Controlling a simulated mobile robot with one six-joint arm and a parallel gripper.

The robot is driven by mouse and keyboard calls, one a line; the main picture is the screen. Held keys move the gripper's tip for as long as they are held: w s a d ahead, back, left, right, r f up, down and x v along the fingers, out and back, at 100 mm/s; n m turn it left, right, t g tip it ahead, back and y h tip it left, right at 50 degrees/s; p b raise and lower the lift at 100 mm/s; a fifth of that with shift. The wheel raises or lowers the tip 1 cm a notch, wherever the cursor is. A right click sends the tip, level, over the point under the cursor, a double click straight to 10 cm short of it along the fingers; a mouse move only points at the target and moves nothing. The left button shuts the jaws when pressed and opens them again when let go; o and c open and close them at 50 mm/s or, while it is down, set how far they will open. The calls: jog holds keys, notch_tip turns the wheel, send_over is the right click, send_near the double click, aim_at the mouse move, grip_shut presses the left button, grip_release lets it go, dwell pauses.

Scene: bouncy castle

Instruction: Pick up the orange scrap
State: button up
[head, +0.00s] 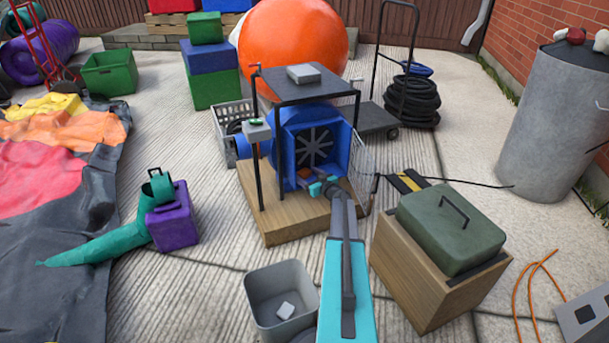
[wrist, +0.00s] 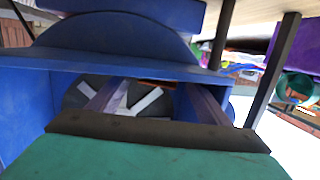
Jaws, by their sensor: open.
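The orange scrap (head: 304,172) is a small orange-brown patch low at the mouth of the blue blower (head: 290,133), just beyond my gripper. In the wrist view a thin orange-red strip, likely the scrap (wrist: 157,84), shows between and beyond the fingers. My gripper (head: 313,182) reaches into the blower's square opening from the front. In the wrist view the two fingers of my gripper (wrist: 153,98) stand apart with nothing seen held between them. Most of the scrap is hidden, and I cannot tell whether the fingers touch it.
The blower's dark fan (head: 315,146) lies behind the opening. A black-legged table (head: 305,88) stands over the blower on a wooden platform (head: 290,222). A grey bin (head: 262,302) with a pale scrap inside and a wooden crate (head: 415,285) with a green case flank my arm.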

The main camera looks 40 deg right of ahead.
aim_at(307, 174)
jog(key=c, duration=1.2)
jog(key=shift+r, duration=0.45)
notch_tip(307, 174, up, 3)
jog(key=shift+r+p, duration=0.1)
jog(key=shift+p, duration=0.85)
jog(key=a+p+v, duration=0.1)
jog(key=v, duration=0.4)
jog(key=f+p+v, duration=0.1)
jog(key=v, duration=0.4)
jog(key=a+p+v, duration=0.1)
jog(key=v, duration=0.4)
jog(key=shift+s+a+f, duration=0.1)
jog(key=shift+s+a, duration=0.1)
jog(key=shift+a, duration=0.25)
